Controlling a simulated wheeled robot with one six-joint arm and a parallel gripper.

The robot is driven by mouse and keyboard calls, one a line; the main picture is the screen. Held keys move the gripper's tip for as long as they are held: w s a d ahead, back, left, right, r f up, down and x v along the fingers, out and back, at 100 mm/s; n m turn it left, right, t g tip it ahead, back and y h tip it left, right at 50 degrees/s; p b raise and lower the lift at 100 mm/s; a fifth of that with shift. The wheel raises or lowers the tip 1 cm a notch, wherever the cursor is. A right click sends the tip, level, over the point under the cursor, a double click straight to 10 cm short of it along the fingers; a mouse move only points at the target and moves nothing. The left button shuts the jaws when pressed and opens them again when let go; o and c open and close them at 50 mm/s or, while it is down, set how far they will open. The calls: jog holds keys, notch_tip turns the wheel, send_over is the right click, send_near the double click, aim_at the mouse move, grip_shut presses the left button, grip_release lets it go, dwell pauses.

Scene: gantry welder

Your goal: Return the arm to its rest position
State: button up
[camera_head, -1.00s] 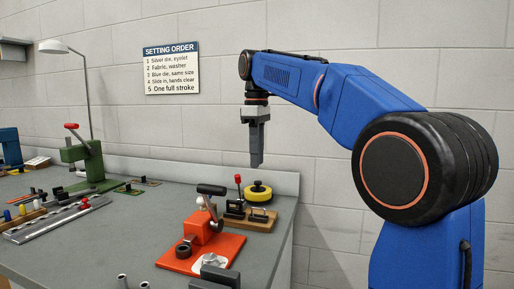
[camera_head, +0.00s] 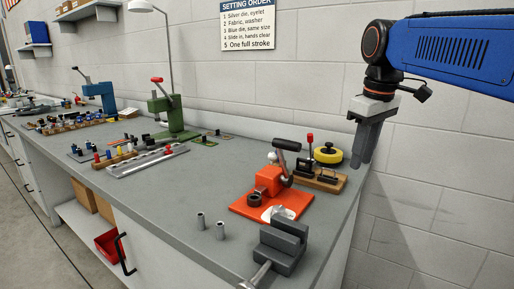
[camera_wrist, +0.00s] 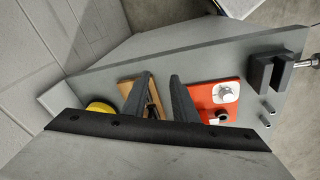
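My gripper (camera_head: 362,160) hangs from my blue arm at the right of the head view, fingers pointing down. It is in the air at the right end of the bench, apart from everything on it. In the wrist view my gripper (camera_wrist: 161,76) shows two dark fingers with a gap between them and nothing held. Through the gap I see part of the wooden board (camera_wrist: 127,87) on the bench below.
Below on the grey bench (camera_head: 200,180) are the orange press (camera_head: 268,180), a yellow round piece (camera_head: 328,155), a grey vise (camera_head: 283,245) and two small metal posts. A green press (camera_head: 167,110) stands farther left. The wall rises behind; the space right of the bench is free.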

jog(key=s+d+f+m+t, duration=0.1)
jog(key=s+f+m, duration=0.2)
jog(key=s+f, duration=0.6)
jog(key=s+d+f+m+t, duration=0.1)
jog(key=s+d+f+m, duration=0.1)
jog(key=s+f, duration=0.8)
notch_tip(320, 180, down, 6)
jog(key=shift+s+d+f+m+t, duration=0.15)
jog(key=shift+s+m+t, duration=0.2)
jog(key=shift+m, duration=0.45)
dwell(0.4)
